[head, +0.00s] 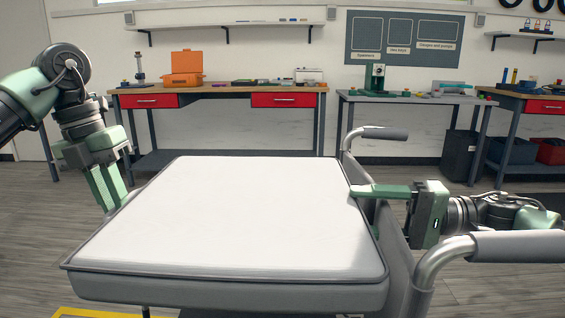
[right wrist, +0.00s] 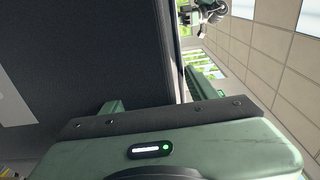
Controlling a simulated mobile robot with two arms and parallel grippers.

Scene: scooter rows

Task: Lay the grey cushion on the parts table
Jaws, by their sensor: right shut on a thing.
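The grey cushion (head: 230,210) is a large, flat square pad with a pale top and darker grey sides. It fills the middle of the head view, lying roughly level. My right gripper (head: 360,190) is shut on its right edge, with one green finger over the top. In the right wrist view a dark grey face (right wrist: 85,60), seemingly the cushion's, runs between the fingers (right wrist: 165,95). My left gripper (head: 112,195) points down at the cushion's left edge; its fingertips are partly hidden, so its grip is unclear. I cannot tell which table is the parts table.
A bench with red drawers (head: 215,90) stands at the back left, holding an orange case (head: 186,68). A grey table (head: 410,99) with a green device and small parts stands at the back right. A tube frame with grey handles (head: 515,246) stands close at right. Floor shows at left.

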